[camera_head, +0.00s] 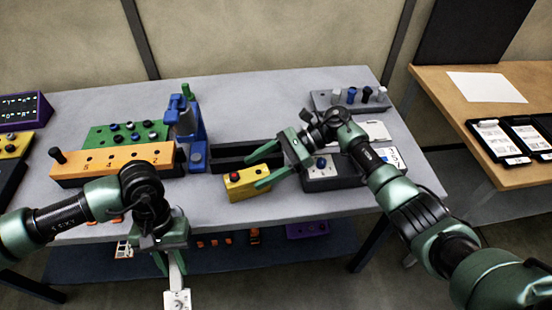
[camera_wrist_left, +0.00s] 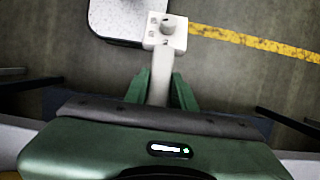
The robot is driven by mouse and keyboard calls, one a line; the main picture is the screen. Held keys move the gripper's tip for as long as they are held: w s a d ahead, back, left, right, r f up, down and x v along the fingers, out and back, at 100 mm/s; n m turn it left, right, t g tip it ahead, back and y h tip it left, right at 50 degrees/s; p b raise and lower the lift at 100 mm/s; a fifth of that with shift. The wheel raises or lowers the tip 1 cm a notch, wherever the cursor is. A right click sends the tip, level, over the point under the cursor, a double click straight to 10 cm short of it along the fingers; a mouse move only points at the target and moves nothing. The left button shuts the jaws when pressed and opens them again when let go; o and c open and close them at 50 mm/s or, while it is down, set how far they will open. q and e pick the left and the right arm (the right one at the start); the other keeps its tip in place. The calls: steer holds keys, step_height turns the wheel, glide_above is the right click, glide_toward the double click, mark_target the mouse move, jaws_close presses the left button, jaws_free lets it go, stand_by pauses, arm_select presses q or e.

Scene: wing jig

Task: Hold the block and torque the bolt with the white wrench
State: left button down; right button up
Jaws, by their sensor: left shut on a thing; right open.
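The white wrench (camera_head: 178,297) hangs from my left gripper (camera_head: 174,264), in front of the table's front edge. The left wrist view shows my left gripper (camera_wrist_left: 160,92) shut on the wrench's handle, with the wrench's square head (camera_wrist_left: 165,30) pointing away. A yellow block (camera_head: 245,186) with a red round top piece stands on the table near its front middle. My right gripper (camera_head: 254,172) is open at the block, one finger behind it and one finger in front of its right part. Whether the fingers touch the block I cannot tell. Which piece is the bolt is unclear.
An orange rack (camera_head: 112,163) and a green rack (camera_head: 103,136) stand on the left. A blue stand (camera_head: 184,118) and a black tray (camera_head: 232,152) sit behind the block. A grey box (camera_head: 330,175) is right of it. The tabletop front is mostly clear.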

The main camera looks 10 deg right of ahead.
mark_target(248, 184)
steer(key=shift+x, duration=2.5)
jaws_close()
